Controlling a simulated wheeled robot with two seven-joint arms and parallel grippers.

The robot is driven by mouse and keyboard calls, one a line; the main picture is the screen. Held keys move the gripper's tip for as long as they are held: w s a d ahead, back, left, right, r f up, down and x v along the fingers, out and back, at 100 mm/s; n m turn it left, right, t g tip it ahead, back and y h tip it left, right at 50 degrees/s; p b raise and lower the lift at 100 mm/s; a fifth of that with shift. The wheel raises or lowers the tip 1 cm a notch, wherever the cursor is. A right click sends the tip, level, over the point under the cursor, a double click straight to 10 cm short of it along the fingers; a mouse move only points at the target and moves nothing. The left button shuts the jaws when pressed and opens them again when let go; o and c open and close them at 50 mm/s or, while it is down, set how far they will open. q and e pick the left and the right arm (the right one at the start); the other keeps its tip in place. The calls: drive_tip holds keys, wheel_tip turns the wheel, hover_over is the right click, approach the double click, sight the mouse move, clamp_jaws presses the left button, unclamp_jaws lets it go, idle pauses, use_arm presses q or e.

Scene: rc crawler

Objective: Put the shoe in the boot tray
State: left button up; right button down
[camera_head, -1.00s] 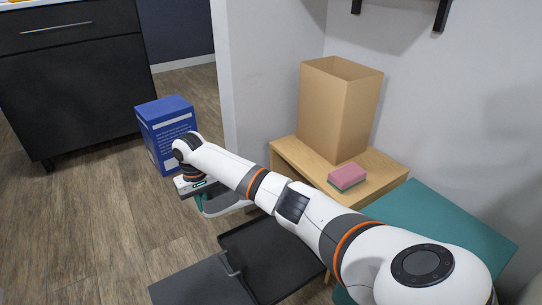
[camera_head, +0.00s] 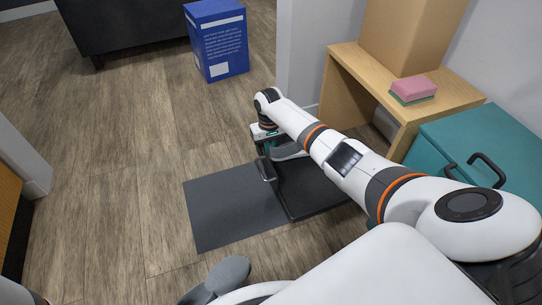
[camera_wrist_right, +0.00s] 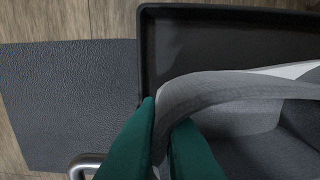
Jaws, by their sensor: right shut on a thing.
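The grey shoe (camera_head: 290,151) hangs under my right forearm, partly hidden by it. My right gripper (camera_head: 268,145) is shut on it. In the right wrist view, the teal fingers of that gripper (camera_wrist_right: 165,108) pinch the rim of the shoe's collar (camera_wrist_right: 215,90). The black boot tray (camera_head: 318,205) lies on the floor; my arm hides part of it. In the wrist view the shoe overlaps the inside of the tray (camera_wrist_right: 190,42), with the tray's raised rim beyond. Whether the sole touches the tray cannot be told. My left gripper is not in view.
A dark grey mat (camera_head: 232,207) lies left of the tray. A metal handle (camera_head: 265,171) stands at the tray's left edge. A wooden shelf (camera_head: 440,105) with a pink sponge (camera_head: 413,88) and a teal cabinet (camera_head: 450,140) are right. A blue box (camera_head: 218,45) stands behind.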

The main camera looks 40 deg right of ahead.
wheel_tip(320, 180, down, 3)
drive_tip(key=shift+f+b, duration=0.2)
drive_tip(key=shift+b, duration=1.05)
drive_tip(key=shift+r, duration=0.2)
drive_tip(key=shift+f, duration=0.15)
drive_tip(key=c, duration=1.8)
unclamp_jaws()
drive_tip(key=shift+c, duration=0.2)
